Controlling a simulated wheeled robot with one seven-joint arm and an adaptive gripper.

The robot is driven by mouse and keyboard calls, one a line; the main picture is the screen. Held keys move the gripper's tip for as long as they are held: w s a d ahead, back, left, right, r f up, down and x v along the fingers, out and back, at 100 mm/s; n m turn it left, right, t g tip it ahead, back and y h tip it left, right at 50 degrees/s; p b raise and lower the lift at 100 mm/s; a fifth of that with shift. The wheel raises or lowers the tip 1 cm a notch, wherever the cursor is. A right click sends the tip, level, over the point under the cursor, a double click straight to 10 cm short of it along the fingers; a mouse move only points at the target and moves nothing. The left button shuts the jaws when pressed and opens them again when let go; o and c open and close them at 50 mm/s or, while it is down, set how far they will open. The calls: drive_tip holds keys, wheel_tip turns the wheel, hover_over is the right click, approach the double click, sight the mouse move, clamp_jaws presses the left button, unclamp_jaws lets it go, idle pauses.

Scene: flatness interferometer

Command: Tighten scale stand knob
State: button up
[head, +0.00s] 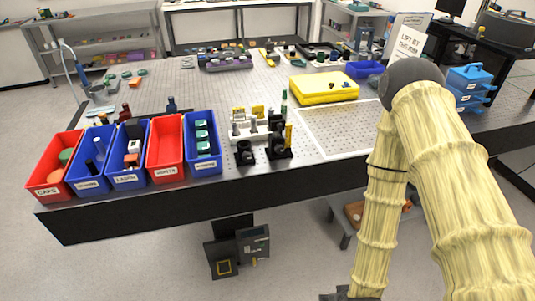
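I cannot single out a scale stand knob in the head view; it is too small or hidden. Below the table's front edge is a dark unit (252,243) with a small display-like face. Whether these belong to the scale stand is unclear. My arm, in a pale yellow sleeve, fills the right side and bends downward. Only a dark part of my gripper (347,294) shows at the bottom edge. Its fingers are cut off, and no contact with anything is visible.
The optical table (150,208) spans the middle. Red and blue labelled bins (166,148) line its front left. Small black mounts (278,148), a yellow case (323,88) and a white perforated plate (340,128) stand right of them. A low stool (345,222) is beneath. Floor at front left is clear.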

drive_tip(key=w+a+r+n+t+y+b, duration=0.1)
drive_tip(key=w+a+r+t, duration=0.2)
drive_tip(key=w, duration=0.4)
drive_tip(key=w+a+r+n+t, duration=0.1)
drive_tip(key=w+a+r+t, duration=0.2)
drive_tip(key=w, duration=0.4)
drive_tip(key=n+t+y+b, duration=0.2)
drive_tip(key=t+y, duration=0.1)
drive_tip(key=t, duration=0.4)
approach(280, 151)
drive_tip(key=p+x, duration=0.3)
drive_tip(key=x, duration=0.6)
drive_tip(key=shift+w, duration=0.4)
drive_tip(key=c, duration=1.1)
